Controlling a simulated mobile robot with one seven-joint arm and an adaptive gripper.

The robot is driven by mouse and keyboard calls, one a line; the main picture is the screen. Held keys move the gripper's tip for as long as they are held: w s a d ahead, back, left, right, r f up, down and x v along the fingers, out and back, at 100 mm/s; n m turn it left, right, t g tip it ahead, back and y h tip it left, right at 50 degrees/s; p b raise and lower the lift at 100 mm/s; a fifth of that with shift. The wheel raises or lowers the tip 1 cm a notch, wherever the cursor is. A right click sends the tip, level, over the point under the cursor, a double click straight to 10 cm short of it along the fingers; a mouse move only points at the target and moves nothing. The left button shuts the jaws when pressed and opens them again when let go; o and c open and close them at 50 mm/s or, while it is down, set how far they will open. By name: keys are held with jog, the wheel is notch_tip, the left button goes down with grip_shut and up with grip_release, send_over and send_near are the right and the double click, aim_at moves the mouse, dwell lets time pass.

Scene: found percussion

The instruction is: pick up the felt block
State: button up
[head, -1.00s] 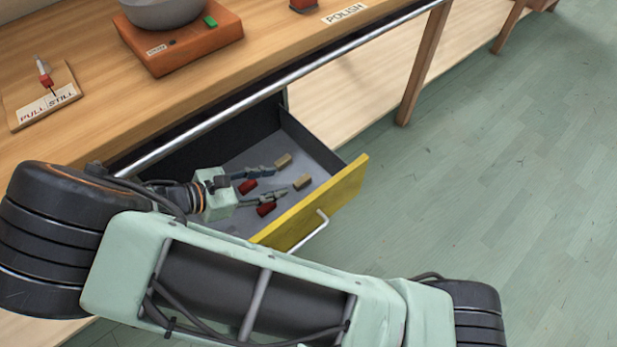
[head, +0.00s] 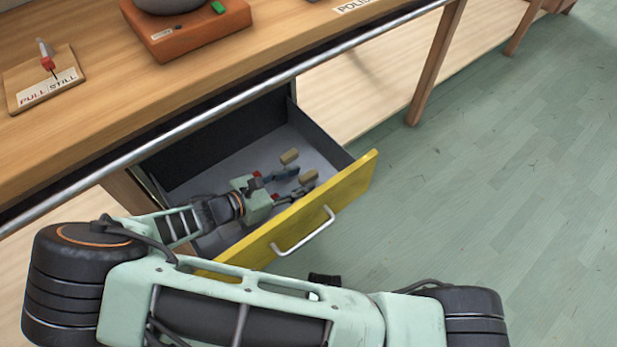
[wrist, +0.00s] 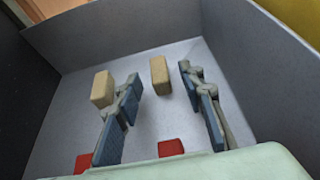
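Two tan blocks and two red blocks lie on the drawer floor; I cannot tell by look which is the felt block. One tan block (head: 309,178) (wrist: 160,75) lies ahead of the gap between my fingertips. The other tan block (head: 289,157) (wrist: 103,88) lies outside my left finger in the wrist view. A red block (wrist: 170,147) is between the finger bases, partly hidden by my gripper's body. Another red block (wrist: 82,163) is at the lower left, also partly hidden. My gripper (head: 292,182) (wrist: 160,80) is open, low in the drawer, with nothing between the finger pads.
The open drawer has grey walls and a yellow front (head: 345,197) with a metal handle (head: 303,232). A metal rail (head: 250,103) runs along the bench edge above. An orange box (head: 200,32) with a bowl and a lever board (head: 44,78) stand on the bench.

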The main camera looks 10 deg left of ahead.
jog(key=shift+x, duration=0.9)
jog(key=shift+c, duration=0.2)
jog(key=c, duration=0.8)
